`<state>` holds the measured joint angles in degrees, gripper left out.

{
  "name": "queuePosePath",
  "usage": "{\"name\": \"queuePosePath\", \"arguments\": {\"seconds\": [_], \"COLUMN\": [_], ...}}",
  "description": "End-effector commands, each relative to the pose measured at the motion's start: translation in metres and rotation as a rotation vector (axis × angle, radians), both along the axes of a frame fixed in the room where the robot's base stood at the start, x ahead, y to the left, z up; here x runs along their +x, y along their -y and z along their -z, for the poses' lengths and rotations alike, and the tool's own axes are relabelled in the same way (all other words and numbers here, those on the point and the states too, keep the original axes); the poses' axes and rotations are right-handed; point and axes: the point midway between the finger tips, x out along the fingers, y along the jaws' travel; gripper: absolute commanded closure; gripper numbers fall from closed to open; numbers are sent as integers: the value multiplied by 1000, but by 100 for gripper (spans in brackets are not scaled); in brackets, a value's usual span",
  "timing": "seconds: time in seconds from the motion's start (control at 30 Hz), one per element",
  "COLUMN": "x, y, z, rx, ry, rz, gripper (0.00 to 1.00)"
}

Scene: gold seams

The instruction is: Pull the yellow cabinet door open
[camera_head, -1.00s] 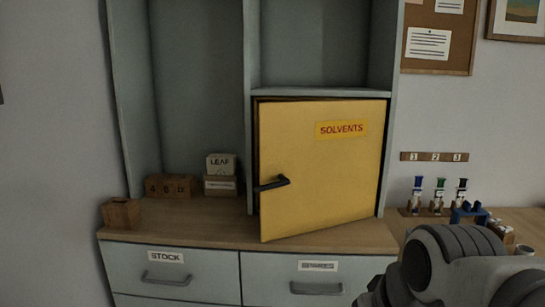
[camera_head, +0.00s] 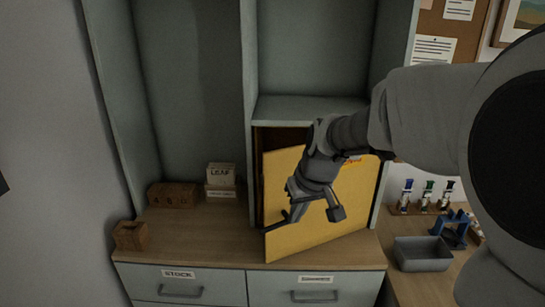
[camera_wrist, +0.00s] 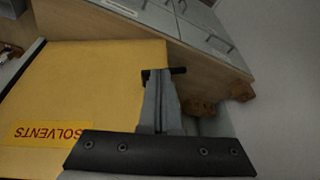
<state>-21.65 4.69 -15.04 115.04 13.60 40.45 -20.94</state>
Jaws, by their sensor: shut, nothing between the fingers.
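The yellow cabinet door (camera_head: 340,210) stands ajar, with a dark gap along its top and left edge. Its black lever handle (camera_head: 285,217) is near the door's left edge, partly covered by my gripper. My gripper (camera_head: 296,213) is in front of the door, its fingers shut with nothing between them. In the wrist view my gripper's fingertips (camera_wrist: 160,76) are right at the handle (camera_wrist: 179,70), which crosses behind or against the tips; I cannot tell whether they touch. The door's SOLVENTS label (camera_wrist: 60,132) shows upside down there; my arm mostly covers it in the head view.
Drawers labelled STOCK (camera_head: 180,274) and another are below the wooden counter (camera_head: 200,240). Wooden blocks (camera_head: 172,195) and a small wooden box (camera_head: 130,235) stand at the left. A grey bin (camera_head: 422,254) and a blue stand (camera_head: 455,228) are at the right.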

Motion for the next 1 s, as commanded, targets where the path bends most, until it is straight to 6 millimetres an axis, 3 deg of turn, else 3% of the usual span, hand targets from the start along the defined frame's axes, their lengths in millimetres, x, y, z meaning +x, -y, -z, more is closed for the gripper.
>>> {"name": "queuePosePath", "arguments": {"seconds": [0.03,0.13,0.47,0.67,1.0], "x": [9,25,49,55,72], "y": [-6,-15,-29,-32,-40], "z": [-18,-27,-30,-11,42], "rx": [-11,-28,-61,-63,-63], "ry": [-7,-7,-5,-8,-9], "rz": [-15,-40,-82,-84,-83], "gripper": [100,100,100,100,100]}}
